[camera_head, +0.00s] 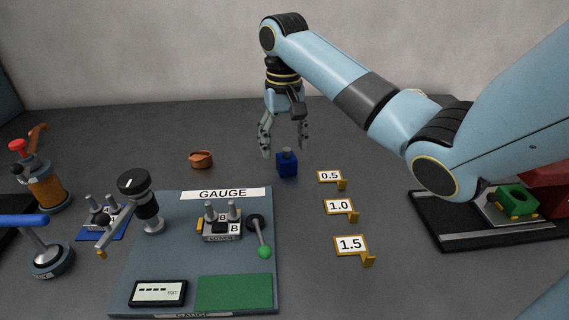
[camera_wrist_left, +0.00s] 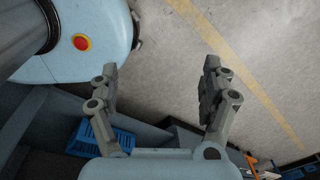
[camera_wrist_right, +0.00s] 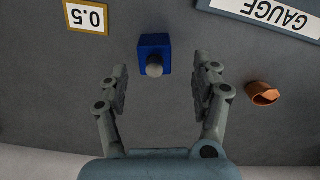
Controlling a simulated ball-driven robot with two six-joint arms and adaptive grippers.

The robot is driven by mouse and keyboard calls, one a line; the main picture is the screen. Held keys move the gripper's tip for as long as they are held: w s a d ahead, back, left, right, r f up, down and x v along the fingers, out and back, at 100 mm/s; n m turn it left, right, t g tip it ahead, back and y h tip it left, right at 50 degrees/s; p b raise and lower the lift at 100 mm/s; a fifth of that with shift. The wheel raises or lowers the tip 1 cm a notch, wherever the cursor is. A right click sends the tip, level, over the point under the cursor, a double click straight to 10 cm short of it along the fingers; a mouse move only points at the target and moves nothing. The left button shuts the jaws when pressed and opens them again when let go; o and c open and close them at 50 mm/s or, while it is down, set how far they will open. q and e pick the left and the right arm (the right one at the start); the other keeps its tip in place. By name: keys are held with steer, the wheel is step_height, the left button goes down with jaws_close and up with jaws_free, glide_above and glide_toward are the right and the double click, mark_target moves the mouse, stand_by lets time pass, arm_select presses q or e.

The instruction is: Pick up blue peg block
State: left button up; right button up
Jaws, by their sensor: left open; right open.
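The blue peg block (camera_head: 287,165) is a small blue cube with a short grey peg on top. It stands upright on the dark table, behind and right of the gauge board. My right gripper (camera_head: 285,152) is open above and a little behind it, fingers pointing down. In the right wrist view the blue peg block (camera_wrist_right: 154,55) lies ahead of the two fingertips (camera_wrist_right: 160,78), roughly centred between them, and nothing is held. My left gripper (camera_wrist_left: 158,80) is open and empty over the floor in the left wrist view; it does not show in the head view.
The gauge board (camera_head: 180,262) carries clamps and a green-knobbed lever. Number signs 0.5 (camera_head: 330,177), 1.0 (camera_head: 339,207) and 1.5 (camera_head: 351,245) stand to the right. The table around the block is clear.

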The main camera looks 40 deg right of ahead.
mark_target(287, 156)
steer(key=f, duration=0.4)
steer(key=shift+s+d+f, duration=0.15)
steer(key=shift+d+f, duration=0.15)
steer(key=shift+f, duration=0.3)
steer(key=shift+c, duration=1.4)
arm_select(q)
steer(key=shift+w+f, duration=0.1)
steer(key=shift+w, duration=0.7)
arm_select(e)
jaws_close()
